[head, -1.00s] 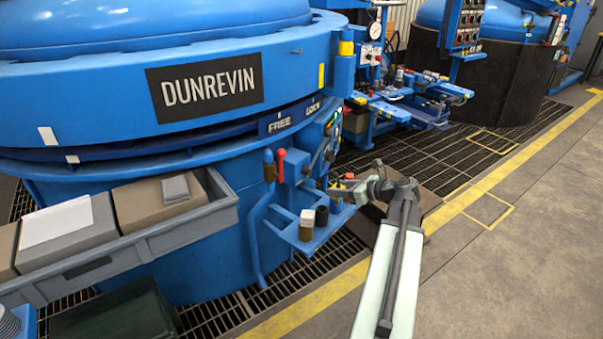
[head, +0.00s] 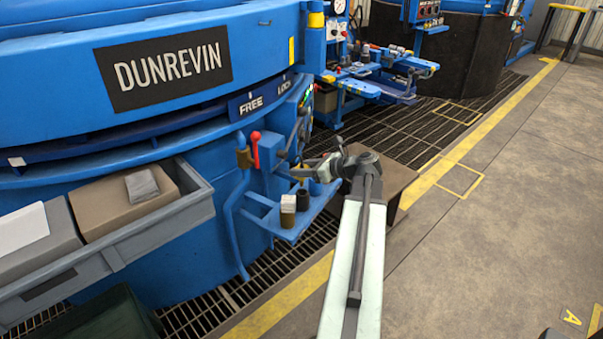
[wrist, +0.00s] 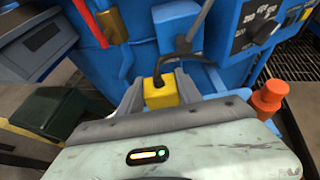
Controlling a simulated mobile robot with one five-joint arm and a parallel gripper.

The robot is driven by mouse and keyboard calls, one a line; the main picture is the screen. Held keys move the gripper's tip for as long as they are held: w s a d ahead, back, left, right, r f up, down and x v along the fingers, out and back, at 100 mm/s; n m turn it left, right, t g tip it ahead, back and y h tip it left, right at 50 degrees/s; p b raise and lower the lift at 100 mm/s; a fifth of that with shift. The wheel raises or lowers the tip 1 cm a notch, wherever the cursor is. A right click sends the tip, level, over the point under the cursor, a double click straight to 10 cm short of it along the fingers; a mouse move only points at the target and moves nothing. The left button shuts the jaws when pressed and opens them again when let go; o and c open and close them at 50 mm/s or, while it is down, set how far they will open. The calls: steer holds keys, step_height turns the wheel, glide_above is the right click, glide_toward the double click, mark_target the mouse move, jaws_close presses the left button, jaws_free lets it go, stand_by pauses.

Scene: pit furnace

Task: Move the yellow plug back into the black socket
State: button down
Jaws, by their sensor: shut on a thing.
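The yellow plug (wrist: 160,94) sits between the two grey fingers of my gripper (wrist: 159,92) in the wrist view, with a dark cable rising from its top. My gripper is shut on it. In the head view my gripper (head: 314,172) is over the small blue shelf on the furnace side, and the plug is too small to make out clearly.
The blue shelf (head: 288,232) carries a dark cylinder (head: 302,200) and a white-and-brown one (head: 288,211). An orange knob (wrist: 269,98) stands right of my gripper. A red lever (head: 256,148) and blue pipe are left. Open floor (head: 490,240) lies right.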

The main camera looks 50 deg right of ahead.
mark_target(302, 186)
steer(key=shift+f+b, duration=2.8)
steer(key=shift+f, duration=0.05)
steer(key=shift+f+b, duration=0.6)
steer(key=c, duration=1.1)
jaws_free()
steer(key=shift+s, duration=0.1)
steer(key=shift+r, duration=0.1)
steer(key=p+v, duration=0.4)
steer(key=v, duration=0.7)
steer(key=shift+s, duration=0.1)
